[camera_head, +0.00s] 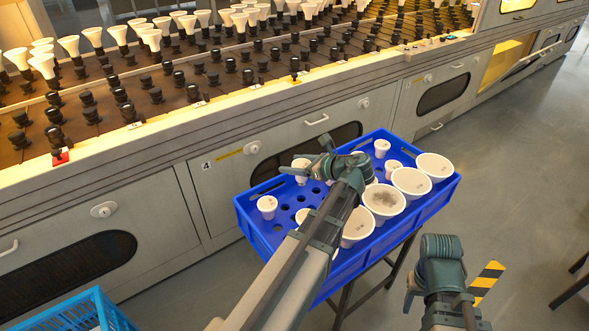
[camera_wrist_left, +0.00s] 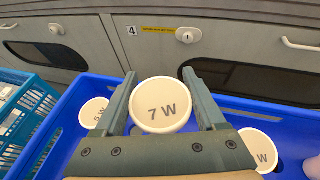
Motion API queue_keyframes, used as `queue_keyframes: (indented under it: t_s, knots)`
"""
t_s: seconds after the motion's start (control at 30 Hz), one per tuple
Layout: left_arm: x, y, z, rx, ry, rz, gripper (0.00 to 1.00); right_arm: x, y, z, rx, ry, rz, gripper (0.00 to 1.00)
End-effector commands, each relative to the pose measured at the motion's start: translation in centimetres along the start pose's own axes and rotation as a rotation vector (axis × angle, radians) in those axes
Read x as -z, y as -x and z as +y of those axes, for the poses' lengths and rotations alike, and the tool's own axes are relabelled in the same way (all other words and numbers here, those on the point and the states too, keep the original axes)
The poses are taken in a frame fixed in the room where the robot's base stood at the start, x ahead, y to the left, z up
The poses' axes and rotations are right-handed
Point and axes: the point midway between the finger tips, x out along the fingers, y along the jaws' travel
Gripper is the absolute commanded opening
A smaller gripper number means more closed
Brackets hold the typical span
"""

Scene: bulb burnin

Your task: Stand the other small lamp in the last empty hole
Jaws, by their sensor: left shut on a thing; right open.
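The blue crate (camera_head: 262,238) has a perforated deck with round holes. My left gripper (camera_head: 311,158) is over its far left part, shut on a small white lamp (camera_head: 301,168). In the left wrist view this lamp (camera_wrist_left: 162,105) is face up, marked 7 W, between the two fingers. I cannot tell whether its base is in a hole. Other small lamps stand at the left (camera_head: 267,205), far edge (camera_head: 382,147) and right of my gripper (camera_head: 393,168). Bare holes (camera_head: 301,198) show below the held lamp. My right gripper (camera_head: 441,245) is open and empty, right of the crate.
Several large lamps (camera_head: 411,182) stand along the crate's right side; one face (camera_head: 384,199) is smudged dark. The grey rack (camera_head: 150,165) with rows of sockets and lit lamps runs behind. A light-blue crate (camera_head: 75,316) is at lower left. Floor at right is mostly clear.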

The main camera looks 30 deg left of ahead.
Motion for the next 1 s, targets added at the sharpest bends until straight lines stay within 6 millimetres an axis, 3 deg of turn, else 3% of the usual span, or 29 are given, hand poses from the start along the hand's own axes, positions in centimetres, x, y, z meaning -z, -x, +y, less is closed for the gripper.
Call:
queue_keyframes:
  t_s: [0.27,0.63,1.0]
  knots:
    - [1.0,-0.4,0.0,0.0,0.0,0.0,0.16,0.1,-1.1,-0.1,0.001,0.001,0.0,0.5]
    - [4.2,-1.8,0.0,0.0,0.0,0.0,0.16,0.3,-4.5,-0.5,0.003,-0.001,0.001,0.5]
    - [4.4,-1.8,0.0,0.0,0.0,0.0,0.16,0.3,-4.7,-0.5,0.003,-0.003,0.001,0.5]
